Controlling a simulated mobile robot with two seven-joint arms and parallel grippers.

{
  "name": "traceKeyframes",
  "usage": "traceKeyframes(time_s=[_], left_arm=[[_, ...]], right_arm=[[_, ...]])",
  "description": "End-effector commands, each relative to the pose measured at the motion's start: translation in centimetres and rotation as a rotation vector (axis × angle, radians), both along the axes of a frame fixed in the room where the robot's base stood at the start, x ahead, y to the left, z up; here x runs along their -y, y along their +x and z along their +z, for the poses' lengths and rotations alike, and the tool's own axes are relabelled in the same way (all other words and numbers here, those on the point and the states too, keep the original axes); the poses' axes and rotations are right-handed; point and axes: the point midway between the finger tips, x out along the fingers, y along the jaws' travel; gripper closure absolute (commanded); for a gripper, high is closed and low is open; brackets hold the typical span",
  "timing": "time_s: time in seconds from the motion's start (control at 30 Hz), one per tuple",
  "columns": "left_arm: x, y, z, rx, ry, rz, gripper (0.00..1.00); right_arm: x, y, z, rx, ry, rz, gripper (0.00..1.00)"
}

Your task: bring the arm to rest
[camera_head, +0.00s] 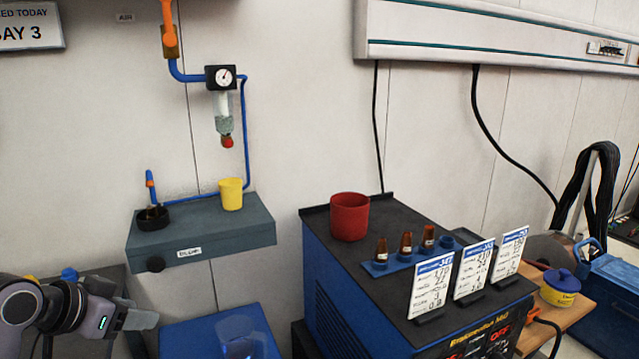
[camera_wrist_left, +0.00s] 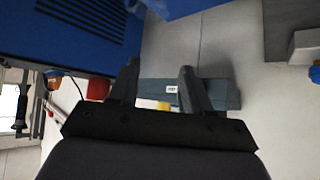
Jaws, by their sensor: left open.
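My left arm comes in at the lower left of the head view, and its gripper (camera_head: 140,319) points right, below the grey wall shelf (camera_head: 205,235). In the left wrist view the two fingers (camera_wrist_left: 158,78) stand apart with nothing held between them. The shelf (camera_wrist_left: 218,92) shows behind the fingers there. My right gripper is in neither view.
A yellow cup (camera_head: 231,194) and a black dish (camera_head: 153,217) sit on the shelf.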

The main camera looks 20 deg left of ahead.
Motion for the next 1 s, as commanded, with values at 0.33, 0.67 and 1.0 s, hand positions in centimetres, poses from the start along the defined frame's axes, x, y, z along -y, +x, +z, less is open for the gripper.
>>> traceKeyframes(time_s=[0.33,0.67,1.0], left_arm=[[13.2,-11.5,-16.2,-0.393,0.078,-0.032,0.52],[19.6,-17.3,-19.7,-0.440,0.075,-0.027,0.52],[21.1,-13.4,-23.9,-0.165,0.020,-0.058,0.52]], right_arm=[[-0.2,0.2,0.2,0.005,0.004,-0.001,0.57],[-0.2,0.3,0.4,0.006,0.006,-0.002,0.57],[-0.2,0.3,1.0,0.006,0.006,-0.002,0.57]])
